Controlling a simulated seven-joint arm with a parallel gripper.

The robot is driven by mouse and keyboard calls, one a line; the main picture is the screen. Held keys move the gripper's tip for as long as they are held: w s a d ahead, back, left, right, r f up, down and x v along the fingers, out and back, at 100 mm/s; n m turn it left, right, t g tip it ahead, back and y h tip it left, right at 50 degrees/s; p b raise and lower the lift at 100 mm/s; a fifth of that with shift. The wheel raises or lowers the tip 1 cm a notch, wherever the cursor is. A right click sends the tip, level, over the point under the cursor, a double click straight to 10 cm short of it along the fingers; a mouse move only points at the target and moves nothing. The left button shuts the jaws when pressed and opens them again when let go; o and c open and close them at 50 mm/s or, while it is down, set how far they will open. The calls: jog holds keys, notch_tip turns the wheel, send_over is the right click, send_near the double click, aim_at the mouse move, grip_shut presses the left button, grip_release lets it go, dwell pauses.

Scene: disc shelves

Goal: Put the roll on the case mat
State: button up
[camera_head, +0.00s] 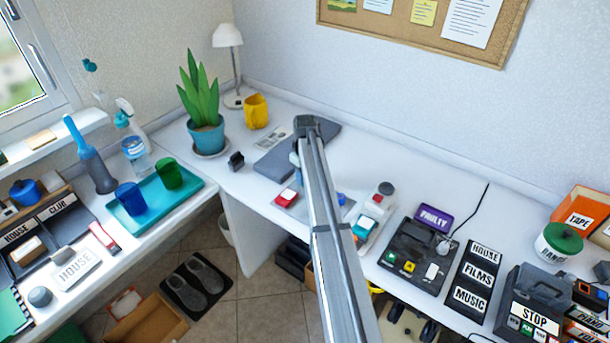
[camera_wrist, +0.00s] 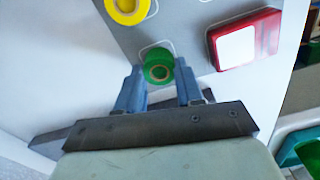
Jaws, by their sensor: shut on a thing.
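The green roll (camera_wrist: 158,66) sits between the fingertips of my gripper (camera_wrist: 159,78), which is shut on it. In the wrist view the roll shows against the grey case mat (camera_wrist: 192,28), over a white outline drawn there. I cannot tell whether the roll touches the mat. A yellow roll (camera_wrist: 127,8) and a red case with a white label (camera_wrist: 245,41) are on the mat, beyond and to the right of the green roll. The red case also shows in the head view (camera_head: 286,197). My arm hides part of the mat in the head view.
A dark grey slab (camera_head: 275,162) lies behind the mat. A small black holder (camera_head: 236,161) and a potted plant (camera_head: 207,135) stand to the left. A black device (camera_head: 420,255) and label boards lie to the right. White desk shows behind my arm.

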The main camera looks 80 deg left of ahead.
jog(key=o, duration=1)
jog(key=shift+f, duration=0.1)
notch_tip(320, 180, up, 12)
jog(key=shift+r, duration=0.2)
